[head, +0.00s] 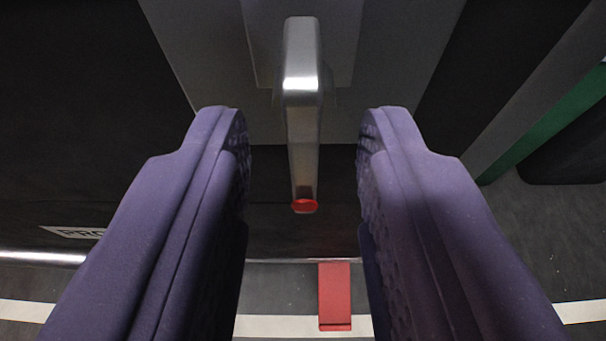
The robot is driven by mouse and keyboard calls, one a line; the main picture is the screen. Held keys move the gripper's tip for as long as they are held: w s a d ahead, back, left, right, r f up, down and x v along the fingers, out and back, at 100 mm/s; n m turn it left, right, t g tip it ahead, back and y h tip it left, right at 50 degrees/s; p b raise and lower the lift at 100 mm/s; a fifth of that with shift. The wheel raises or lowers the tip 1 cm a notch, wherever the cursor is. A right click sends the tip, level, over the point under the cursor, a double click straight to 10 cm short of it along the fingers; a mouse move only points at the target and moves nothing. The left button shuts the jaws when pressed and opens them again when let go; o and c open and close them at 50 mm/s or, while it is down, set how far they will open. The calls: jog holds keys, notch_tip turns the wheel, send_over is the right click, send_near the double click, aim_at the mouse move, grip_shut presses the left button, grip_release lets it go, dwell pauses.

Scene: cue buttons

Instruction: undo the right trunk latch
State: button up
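A silver metal latch lever (302,110) with a red tip hangs down the middle of the head view, in front of a grey plate on a dark trunk. I cannot tell from this view alone whether it is the right one of a pair. My gripper (303,125) is open, with one purple padded finger on each side of the lever. A clear gap shows between each finger and the lever, and nothing is held.
A red block-like piece (334,295) lies below the lever, near a pale stripe (280,326) on the dark floor. A label (75,232) shows at the left. A green strip (560,115) and a dark object (565,155) are at the right.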

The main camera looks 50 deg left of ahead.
jog(key=p+v, duration=0.3)
jog(key=v, duration=0.4)
jog(key=shift+s+d, duration=0.25)
jog(key=shift+d, duration=0.05)
jog(key=shift+r, duration=0.1)
